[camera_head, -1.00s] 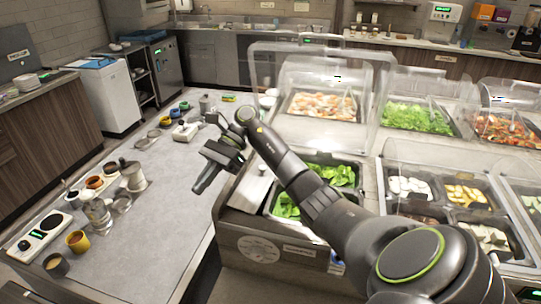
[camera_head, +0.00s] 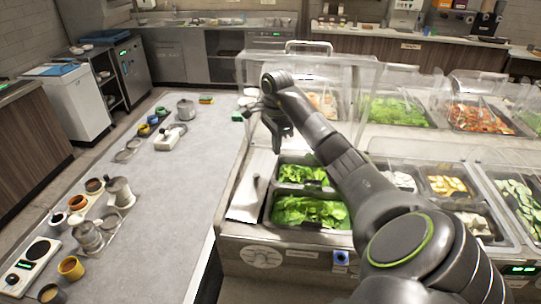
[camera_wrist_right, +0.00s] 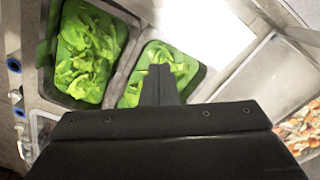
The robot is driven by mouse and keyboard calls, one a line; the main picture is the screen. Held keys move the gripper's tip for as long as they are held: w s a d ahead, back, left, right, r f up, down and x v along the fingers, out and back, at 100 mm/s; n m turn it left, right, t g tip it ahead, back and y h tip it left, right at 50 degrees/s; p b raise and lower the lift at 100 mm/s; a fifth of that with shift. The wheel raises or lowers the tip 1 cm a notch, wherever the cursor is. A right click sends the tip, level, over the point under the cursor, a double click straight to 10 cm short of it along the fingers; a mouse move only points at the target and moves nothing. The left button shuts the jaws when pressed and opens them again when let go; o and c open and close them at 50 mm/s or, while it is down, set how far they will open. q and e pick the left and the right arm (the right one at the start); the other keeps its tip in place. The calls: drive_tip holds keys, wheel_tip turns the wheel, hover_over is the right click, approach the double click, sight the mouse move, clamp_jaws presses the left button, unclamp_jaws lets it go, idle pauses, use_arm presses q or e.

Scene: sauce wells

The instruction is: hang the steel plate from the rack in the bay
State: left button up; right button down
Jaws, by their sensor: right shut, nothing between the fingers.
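A pale steel plate-like piece (camera_head: 243,205) with a small raised part lies left of the lettuce bins in the head view; I cannot tell if it is the task's plate. My right gripper (camera_head: 284,142) points down above the counter, behind the lettuce bins. It is shut and empty. Its dark finger (camera_wrist_right: 160,84) shows over the far lettuce bin in the wrist view. A bright white surface (camera_wrist_right: 200,25) lies beyond it there. I cannot make out a rack or bay. My left gripper is out of view.
A near lettuce bin (camera_head: 310,212) sits below my right arm. A clear guard (camera_head: 352,85) stands close behind the gripper. Food pans (camera_head: 398,112) continue right. The left grey table (camera_head: 185,190) holds cups, pots and a scale along its left side; its middle is clear.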

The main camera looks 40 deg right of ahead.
drive_tip(key=b, duration=0.6)
hover_over(264, 180)
drive_tip(key=s+d, duration=0.1)
drive_tip(key=d, duration=0.3)
wheel_tip(264, 180, down, 7)
drive_tip(key=shift+s+a+f, duration=0.1)
drive_tip(key=shift+s, duration=0.05)
drive_tip(key=shift+a+f+p, duration=0.25)
drive_tip(key=shift+f+p, duration=0.55)
drive_tip(key=shift+f, duration=0.05)
drive_tip(key=shift+w+a+p, duration=0.2)
drive_tip(key=shift+a+p, duration=0.15)
drive_tip(key=shift+a, duration=0.1)
drive_tip(key=shift+w+a+p, duration=0.2)
drive_tip(key=shift+a+p, duration=0.15)
drive_tip(key=shift+a, duration=0.1)
drive_tip(key=shift+w+a+f+p, duration=0.1)
drive_tip(key=shift+w+a+p, duration=0.15)
drive_tip(key=shift+a, duration=0.55)
drive_tip(key=shift+d, duration=0.1)
drive_tip(key=shift+f, duration=0.1)
